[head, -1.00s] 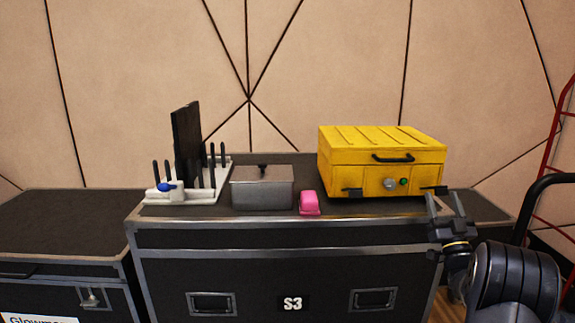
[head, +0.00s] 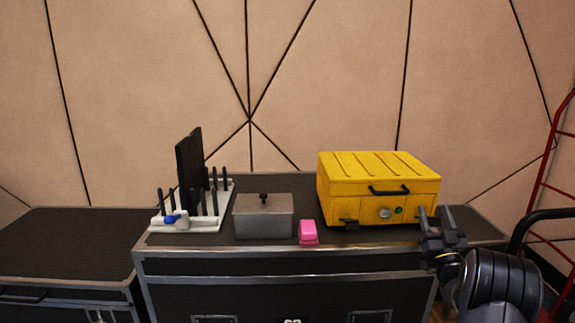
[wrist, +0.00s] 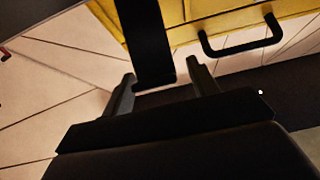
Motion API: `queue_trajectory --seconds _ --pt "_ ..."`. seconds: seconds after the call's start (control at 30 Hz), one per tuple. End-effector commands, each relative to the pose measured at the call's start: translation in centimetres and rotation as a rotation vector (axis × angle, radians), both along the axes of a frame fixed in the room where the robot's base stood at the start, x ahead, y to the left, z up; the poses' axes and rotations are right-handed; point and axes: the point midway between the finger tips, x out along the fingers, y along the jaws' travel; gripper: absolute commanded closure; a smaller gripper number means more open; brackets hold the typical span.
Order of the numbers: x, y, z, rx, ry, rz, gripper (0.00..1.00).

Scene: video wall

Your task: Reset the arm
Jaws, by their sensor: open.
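My gripper (head: 434,219) is open and empty at the right of the head view, in front of the right end of the black case (head: 280,262). It is just to the right of the yellow box (head: 350,195) and overlaps its lower right corner in the picture.
On the black case stand a white rack (head: 205,218) with black pegs and a dark panel, a grey lidded box (head: 263,217) and a pink block (head: 308,232). A lower case (head: 70,245) is at left. A red metal frame (head: 553,150) is at right.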

Motion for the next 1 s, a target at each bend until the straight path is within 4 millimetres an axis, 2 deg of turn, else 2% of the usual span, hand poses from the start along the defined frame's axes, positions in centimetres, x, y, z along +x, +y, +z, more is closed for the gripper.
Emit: queue_trajectory --seconds 0.03,1.0 --pt "0.1 0.0 0.7 -0.001 0.016 0.0 0.44" --pt "1.6 0.2 2.5 -0.009 0.291 0.0 0.44"
